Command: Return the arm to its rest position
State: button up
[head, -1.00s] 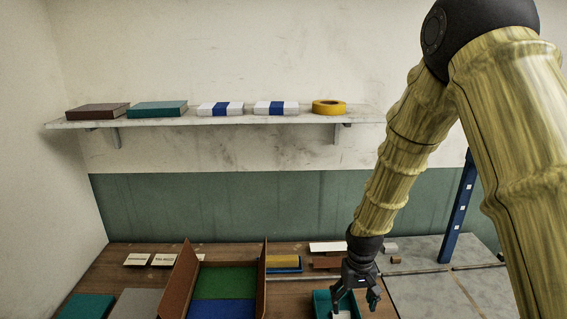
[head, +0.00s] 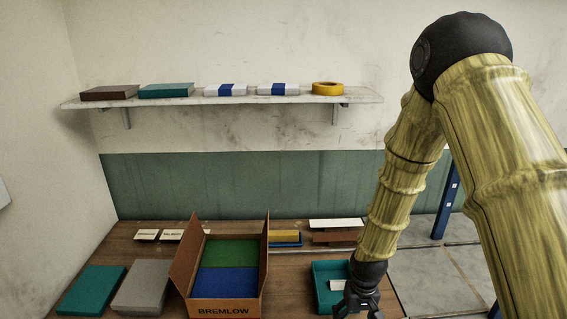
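My gripper (head: 357,309) hangs at the lower right of the head view, at the end of my yellow bamboo-patterned arm. Its two fingers are spread apart with nothing visible between them, so it looks open. The fingertips are close to the bottom edge of the picture. The gripper appears in front of the teal tray (head: 319,294) and hides part of it; its height above the table is hard to tell. A white piece (head: 337,285) lies in the tray.
An open brown box (head: 226,306) marked BREMLOW holds green and blue boards. Left of it lie a grey block (head: 143,286) and a teal block (head: 92,290). A wall shelf (head: 190,101) carries several items. A blue post (head: 447,205) stands at right.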

jog(key=s+d+f+b, duration=0.1)
jog(key=s+f+b, duration=0.1)
jog(key=s+f, duration=1.15)
jog(key=s+d+f+b, duration=0.1)
jog(key=s+f, duration=0.3)
jog(key=s, duration=0.5)
jog(key=s+d+f+b, duration=0.1)
jog(key=s+f, duration=0.4)
jog(key=s, duration=0.3)
jog(key=shift+s+f+m+b, duration=0.25)
jog(key=shift+s+m+b, duration=0.05)
jog(key=shift+s+b, duration=0.1)
